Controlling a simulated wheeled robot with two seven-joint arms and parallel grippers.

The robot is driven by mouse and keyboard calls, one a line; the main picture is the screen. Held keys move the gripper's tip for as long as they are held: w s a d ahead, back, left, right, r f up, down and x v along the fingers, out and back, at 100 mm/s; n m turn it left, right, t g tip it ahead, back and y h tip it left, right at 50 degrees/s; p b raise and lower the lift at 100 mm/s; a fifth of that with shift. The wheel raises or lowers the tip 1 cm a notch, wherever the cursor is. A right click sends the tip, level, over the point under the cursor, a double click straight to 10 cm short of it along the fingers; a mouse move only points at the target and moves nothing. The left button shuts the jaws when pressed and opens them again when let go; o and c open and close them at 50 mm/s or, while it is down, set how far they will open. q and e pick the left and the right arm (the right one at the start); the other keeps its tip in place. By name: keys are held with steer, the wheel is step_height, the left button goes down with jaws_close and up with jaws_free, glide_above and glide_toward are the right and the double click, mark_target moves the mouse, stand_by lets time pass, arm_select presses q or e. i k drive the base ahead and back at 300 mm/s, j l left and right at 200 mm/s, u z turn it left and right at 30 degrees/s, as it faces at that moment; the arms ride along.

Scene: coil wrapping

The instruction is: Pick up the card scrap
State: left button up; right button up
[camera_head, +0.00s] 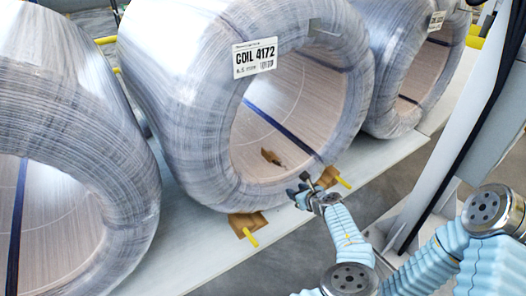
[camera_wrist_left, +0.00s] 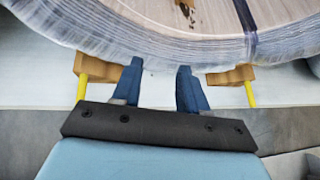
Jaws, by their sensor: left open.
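The card scrap (camera_head: 270,157) is a small brown piece with a dark mark. It lies on the inner wall at the bottom of the bore of the middle wrapped coil (camera_head: 190,100). In the left wrist view the scrap (camera_wrist_left: 187,9) is at the top edge, partly cut off. My left gripper (camera_head: 299,187) is outside the coil's near lower rim, between two brown chocks. In the left wrist view its two blue fingers (camera_wrist_left: 159,72) are apart, with nothing between them, pointing toward the coil rim. My right gripper is not in view.
Wooden chocks with yellow handles (camera_head: 247,224) (camera_head: 330,178) sit under the middle coil. Other wrapped coils stand to the left (camera_head: 110,150) and right (camera_head: 395,60). A pale post (camera_head: 460,120) rises at the right. Grey floor lies in front of the platform.

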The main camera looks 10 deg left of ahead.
mark_target(271, 153)
steer(key=i+j, duration=0.8)
steer(key=i+j+u, duration=0.05)
